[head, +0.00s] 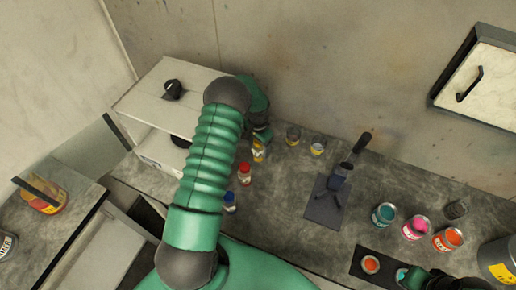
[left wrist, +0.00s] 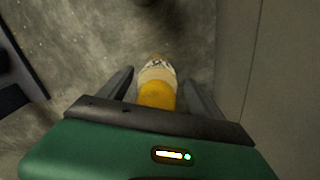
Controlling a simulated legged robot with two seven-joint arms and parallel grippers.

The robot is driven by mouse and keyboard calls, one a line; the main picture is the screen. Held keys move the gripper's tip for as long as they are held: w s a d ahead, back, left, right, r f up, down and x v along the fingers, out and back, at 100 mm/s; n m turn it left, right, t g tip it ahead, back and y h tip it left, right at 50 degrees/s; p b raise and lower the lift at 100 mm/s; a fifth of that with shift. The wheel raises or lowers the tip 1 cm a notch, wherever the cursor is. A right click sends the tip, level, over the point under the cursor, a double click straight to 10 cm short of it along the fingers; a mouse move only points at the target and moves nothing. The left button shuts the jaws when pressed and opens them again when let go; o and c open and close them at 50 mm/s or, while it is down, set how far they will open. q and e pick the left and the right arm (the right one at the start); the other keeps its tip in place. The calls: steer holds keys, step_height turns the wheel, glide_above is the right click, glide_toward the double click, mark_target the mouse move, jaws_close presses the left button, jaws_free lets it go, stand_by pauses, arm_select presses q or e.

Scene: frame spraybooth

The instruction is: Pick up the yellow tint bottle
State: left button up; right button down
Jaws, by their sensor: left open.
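The yellow tint bottle (head: 258,153) stands on the grey worktop, below my left gripper in the head view. In the left wrist view the yellow bottle (left wrist: 157,93), with a pale band, lies between the two dark fingers. My left gripper (head: 262,134) is open around it, with a gap visible beside the bottle; its fingers also show in the left wrist view (left wrist: 158,74). My left arm hides part of the worktop. My right gripper (head: 430,280) is partly in view at the lower right edge; its jaws are unclear.
A red-capped bottle (head: 244,173) and a blue-capped bottle (head: 229,201) stand nearby. Two small jars (head: 293,135) (head: 318,146) stand near the wall. A dark stand (head: 327,200) and open paint cans (head: 415,227) are to the right. A white box (head: 165,98) is left.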

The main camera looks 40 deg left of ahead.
arm_select(q)
steer(key=shift+d, duration=0.25)
steer(key=c, duration=0.4)
steer(key=shift+r, duration=0.15)
steer(key=c, duration=0.5)
steer(key=shift+a, duration=0.15)
jaws_close()
arm_select(e)
steer(key=shift+d, duration=0.15)
steer(key=shift+f, duration=0.1)
